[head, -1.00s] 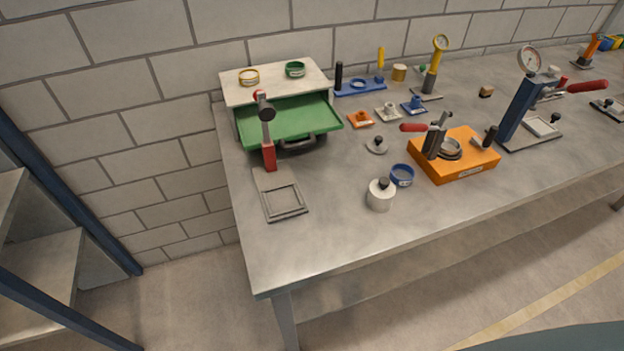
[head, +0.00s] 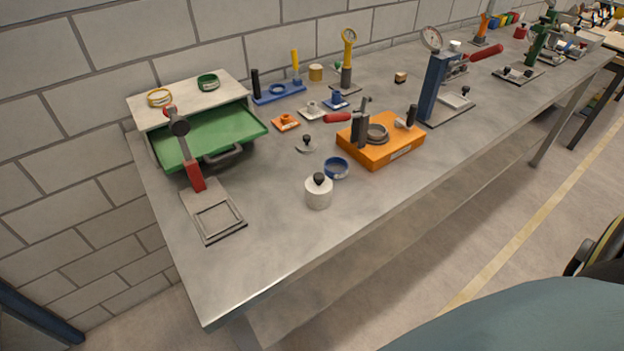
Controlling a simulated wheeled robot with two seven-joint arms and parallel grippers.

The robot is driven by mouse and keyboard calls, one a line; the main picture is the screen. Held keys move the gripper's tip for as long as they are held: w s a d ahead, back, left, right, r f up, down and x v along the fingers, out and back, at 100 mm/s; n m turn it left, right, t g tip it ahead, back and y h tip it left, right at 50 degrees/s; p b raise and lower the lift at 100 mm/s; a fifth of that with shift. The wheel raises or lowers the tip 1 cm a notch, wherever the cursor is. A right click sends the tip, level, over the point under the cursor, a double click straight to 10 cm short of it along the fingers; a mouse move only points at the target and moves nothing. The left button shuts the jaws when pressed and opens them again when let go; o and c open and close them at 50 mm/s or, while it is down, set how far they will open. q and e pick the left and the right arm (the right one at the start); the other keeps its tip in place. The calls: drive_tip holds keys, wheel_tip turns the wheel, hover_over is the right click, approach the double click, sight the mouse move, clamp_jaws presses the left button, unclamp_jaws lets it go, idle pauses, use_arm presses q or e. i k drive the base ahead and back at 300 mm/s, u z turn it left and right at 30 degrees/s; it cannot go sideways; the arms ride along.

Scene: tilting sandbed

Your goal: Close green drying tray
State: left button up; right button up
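The green drying tray (head: 225,131) is a flat drawer at the left end of the grey workbench (head: 262,228). It sticks out of a light box-shaped cabinet (head: 181,91) toward the front of the bench. A dark handle (head: 222,155) shows at its front edge. A tool with a red-based lever (head: 193,172) stands in front of the tray and hides part of its left side. Neither of my grippers is in view.
A yellow ring (head: 160,97) and a green ring (head: 208,82) lie on the cabinet top. A white weight (head: 318,193), a blue ring (head: 336,168) and an orange fixture (head: 381,148) stand to the right.

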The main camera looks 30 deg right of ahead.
sight(216, 131)
drive_tip(key=z, duration=1.35)
drive_tip(key=k, duration=0.8)
drive_tip(key=u, duration=1.3)
drive_tip(key=i, duration=0.45)
drive_tip(key=z, duration=0.05)
